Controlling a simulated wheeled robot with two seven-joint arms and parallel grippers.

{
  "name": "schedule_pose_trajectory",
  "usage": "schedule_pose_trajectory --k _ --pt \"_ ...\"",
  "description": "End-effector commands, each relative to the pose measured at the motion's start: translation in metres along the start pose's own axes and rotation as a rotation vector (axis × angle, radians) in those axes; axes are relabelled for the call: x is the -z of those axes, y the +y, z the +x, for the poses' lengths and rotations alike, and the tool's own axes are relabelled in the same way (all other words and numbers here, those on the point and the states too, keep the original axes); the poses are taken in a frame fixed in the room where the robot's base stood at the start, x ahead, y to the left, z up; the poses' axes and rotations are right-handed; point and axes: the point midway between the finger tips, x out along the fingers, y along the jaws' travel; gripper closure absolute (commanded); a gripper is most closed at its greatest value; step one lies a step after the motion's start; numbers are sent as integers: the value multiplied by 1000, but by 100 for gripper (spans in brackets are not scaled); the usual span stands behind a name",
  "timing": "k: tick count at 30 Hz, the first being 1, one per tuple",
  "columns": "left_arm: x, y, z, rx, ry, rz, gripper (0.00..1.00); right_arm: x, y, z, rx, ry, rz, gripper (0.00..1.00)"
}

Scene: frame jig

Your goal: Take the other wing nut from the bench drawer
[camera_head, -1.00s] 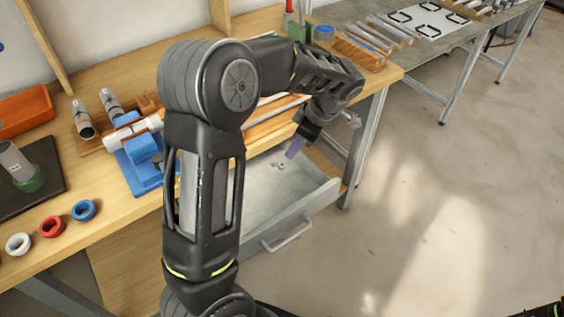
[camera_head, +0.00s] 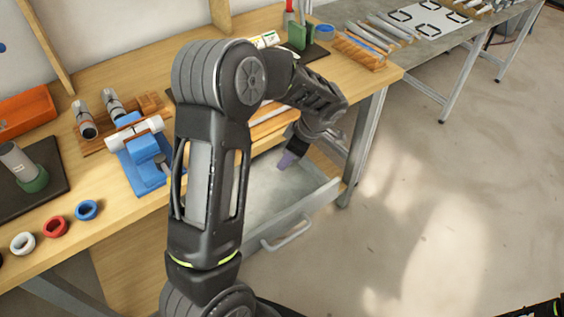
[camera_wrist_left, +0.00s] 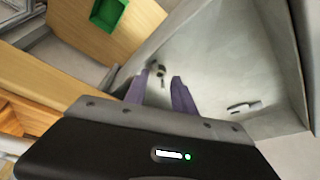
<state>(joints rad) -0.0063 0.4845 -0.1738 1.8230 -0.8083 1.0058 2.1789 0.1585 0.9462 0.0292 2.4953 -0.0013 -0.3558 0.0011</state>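The open bench drawer (camera_head: 270,200) is a grey metal tray below the bench top. My left gripper (camera_head: 288,161) reaches down into it with purple fingers. In the left wrist view the two fingers (camera_wrist_left: 159,84) are apart, with nothing held between them. A small grey wing nut (camera_wrist_left: 158,69) lies on the drawer floor just beyond and between the fingertips. Its exact shape is too small to tell. In the head view the gripper and arm hide it.
A small pale part (camera_wrist_left: 243,107) shows at the right in the wrist view; I cannot tell what it is. The drawer's walls stand around the gripper. A blue fixture (camera_head: 145,160) and coloured rings (camera_head: 55,226) are on the bench.

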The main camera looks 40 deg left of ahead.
Motion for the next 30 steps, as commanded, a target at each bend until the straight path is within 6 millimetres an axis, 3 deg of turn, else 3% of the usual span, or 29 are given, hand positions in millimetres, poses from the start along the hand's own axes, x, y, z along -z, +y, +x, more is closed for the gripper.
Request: schedule_pose_trajectory --k 6,23,30 --pt "0 1 18 -1 0 0 69 0 -1 -4 0 -1 0 74" --pt "0 1 18 -2 0 0 69 0 -1 -3 0 0 0 74" --pt "0 1 18 -2 0 0 88 0 -1 -3 0 0 0 74"
